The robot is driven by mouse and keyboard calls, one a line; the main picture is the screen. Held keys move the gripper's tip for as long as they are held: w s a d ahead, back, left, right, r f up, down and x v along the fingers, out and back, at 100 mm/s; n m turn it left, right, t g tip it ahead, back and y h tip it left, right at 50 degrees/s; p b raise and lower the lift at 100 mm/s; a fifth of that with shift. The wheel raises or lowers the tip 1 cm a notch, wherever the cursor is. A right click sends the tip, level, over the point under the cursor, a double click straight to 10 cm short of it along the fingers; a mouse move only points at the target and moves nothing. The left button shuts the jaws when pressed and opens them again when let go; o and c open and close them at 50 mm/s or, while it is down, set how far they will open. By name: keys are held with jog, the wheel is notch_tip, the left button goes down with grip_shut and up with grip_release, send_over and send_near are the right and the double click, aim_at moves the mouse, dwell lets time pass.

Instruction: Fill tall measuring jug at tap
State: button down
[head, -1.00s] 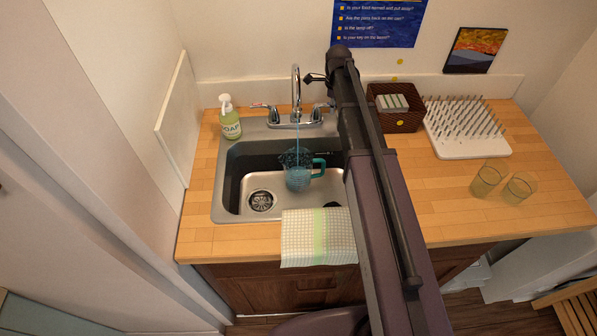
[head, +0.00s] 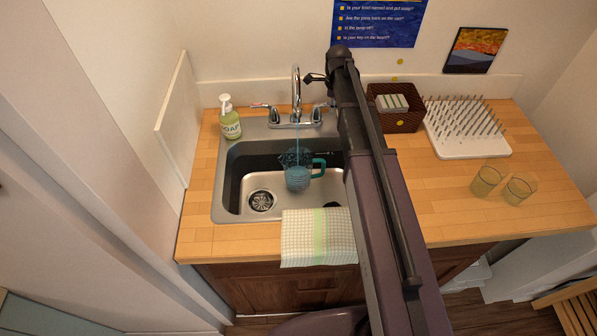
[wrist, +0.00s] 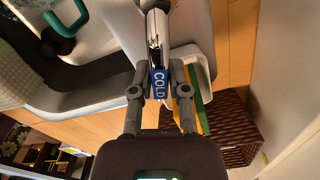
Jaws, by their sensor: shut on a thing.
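The tall measuring jug (head: 297,178) is clear with a teal handle (head: 319,168). It stands upright in the sink (head: 232,190), under the spout of the chrome tap (head: 296,82). A thin stream of water (head: 297,140) runs from the spout into the jug, which holds some bluish water; the exact level is hard to read. The jug's handle also shows at the top left of the wrist view (wrist: 62,25). My gripper (wrist: 160,98) is shut on the tap's cold handle (wrist: 159,82), which has a blue COLD label. In the head view my arm largely hides that handle.
A soap bottle (head: 229,120) stands left of the tap. A checked towel (head: 318,238) hangs over the sink's front edge. Right of my arm are a brown basket (head: 398,122), a white drying rack (head: 470,148) and two glasses (head: 486,180). The front right counter is clear.

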jog(key=shift+w, duration=0.1)
jog(key=shift+w+d+n, duration=0.1)
jog(key=shift+w+n, duration=0.4)
jog(key=shift+n, duration=0.55)
jog(key=shift+w+n, duration=0.45)
jog(key=shift+n, duration=0.6)
grip_release()
jog(key=shift+r, duration=0.1)
notch_tip(320, 180, up, 7)
jog(key=p, duration=0.7)
